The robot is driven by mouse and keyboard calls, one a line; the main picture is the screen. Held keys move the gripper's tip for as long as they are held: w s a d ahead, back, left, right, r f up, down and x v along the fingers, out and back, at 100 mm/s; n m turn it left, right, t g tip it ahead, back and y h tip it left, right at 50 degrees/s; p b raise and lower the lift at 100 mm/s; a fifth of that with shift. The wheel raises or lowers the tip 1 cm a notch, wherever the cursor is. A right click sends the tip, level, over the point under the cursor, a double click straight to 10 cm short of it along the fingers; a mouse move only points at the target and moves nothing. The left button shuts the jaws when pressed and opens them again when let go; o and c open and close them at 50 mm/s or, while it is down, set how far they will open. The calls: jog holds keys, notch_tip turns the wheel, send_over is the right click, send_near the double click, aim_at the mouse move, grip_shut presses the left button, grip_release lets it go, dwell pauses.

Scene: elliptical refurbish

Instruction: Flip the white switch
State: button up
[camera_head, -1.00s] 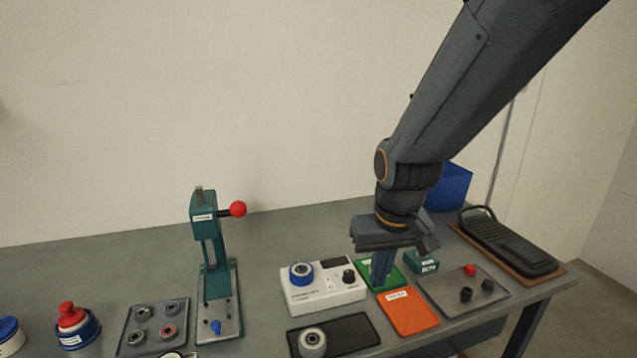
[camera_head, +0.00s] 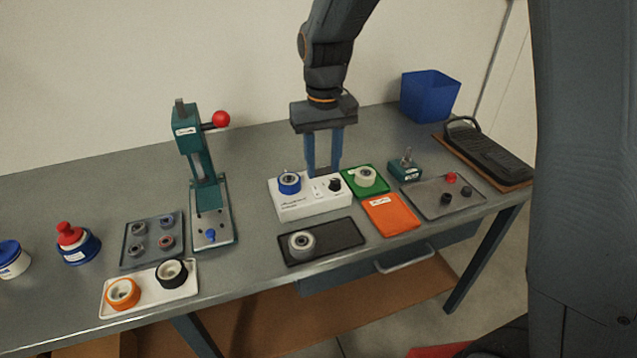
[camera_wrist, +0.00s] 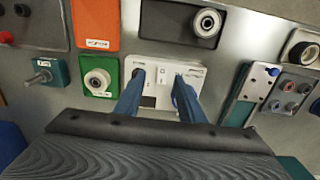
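The white box (camera_head: 310,208) sits mid-table with a blue-rimmed wheel (camera_head: 289,183) at its left and a black knob (camera_head: 335,185) at its right. A small white switch (camera_head: 318,189) appears to lie between them, too small to tell its position. My gripper (camera_head: 323,170) points down above the back of the box, its two blue fingers apart with nothing between them. In the wrist view my gripper (camera_wrist: 160,77) spans the middle of the white box (camera_wrist: 192,70). The fingers partly hide the box face there. I cannot tell whether they touch it.
A green pad (camera_head: 351,176) with a white roller and an orange pad (camera_head: 391,214) lie right of the box. A dark tray (camera_head: 340,240) lies in front. A teal press (camera_head: 205,185) with a red ball handle stands left. The wall is behind.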

aim_at(319, 196)
jog(key=shift+w+a+f, duration=0.25)
jog(key=shift+a, duration=0.25)
jog(key=shift+f+p, duration=1.1)
jog(key=shift+f, duration=2.45)
jog(key=shift+c, duration=0.4)
